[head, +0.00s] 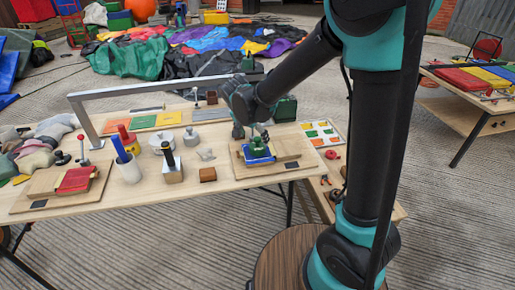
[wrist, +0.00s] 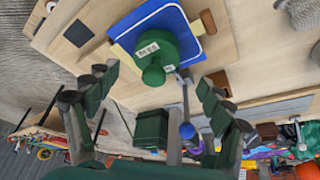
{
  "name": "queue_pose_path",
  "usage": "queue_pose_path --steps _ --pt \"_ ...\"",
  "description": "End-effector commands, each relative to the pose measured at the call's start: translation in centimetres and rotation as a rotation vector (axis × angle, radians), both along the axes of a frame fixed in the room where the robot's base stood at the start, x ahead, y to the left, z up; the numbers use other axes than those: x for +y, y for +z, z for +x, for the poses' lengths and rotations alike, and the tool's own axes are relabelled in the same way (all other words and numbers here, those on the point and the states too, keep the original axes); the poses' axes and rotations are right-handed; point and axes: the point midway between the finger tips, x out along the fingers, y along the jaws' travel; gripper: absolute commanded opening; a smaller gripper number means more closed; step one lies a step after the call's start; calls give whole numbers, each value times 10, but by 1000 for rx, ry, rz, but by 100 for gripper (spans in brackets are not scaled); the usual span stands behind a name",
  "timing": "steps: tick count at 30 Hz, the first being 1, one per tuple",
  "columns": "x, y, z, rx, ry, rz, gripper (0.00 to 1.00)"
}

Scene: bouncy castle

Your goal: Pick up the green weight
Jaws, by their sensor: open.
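The green weight (head: 258,147) stands on a blue pad (head: 258,159) on a wooden board near the right end of the table. In the wrist view the green weight (wrist: 152,54) is a round body with a knob and white labels, on the blue pad (wrist: 196,46). My gripper (wrist: 152,100) is open, its dark fingers apart on either side below the weight in the picture. Nothing is between the fingertips. In the head view my gripper (head: 255,128) is just above and behind the weight, partly hidden by my arm.
A grey metal frame (head: 150,92) arches over the table's back left. A white cup with a blue handle (head: 129,170), a wooden block (head: 208,174) and several metal pieces stand left of the weight. A tray of coloured squares (head: 322,133) lies at right. A green box (wrist: 151,128) stands behind.

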Motion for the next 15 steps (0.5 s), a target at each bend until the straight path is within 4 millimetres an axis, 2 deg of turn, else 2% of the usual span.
queue_pose_path --steps 15 --pt "-15 -49 14 0 0 0 81"
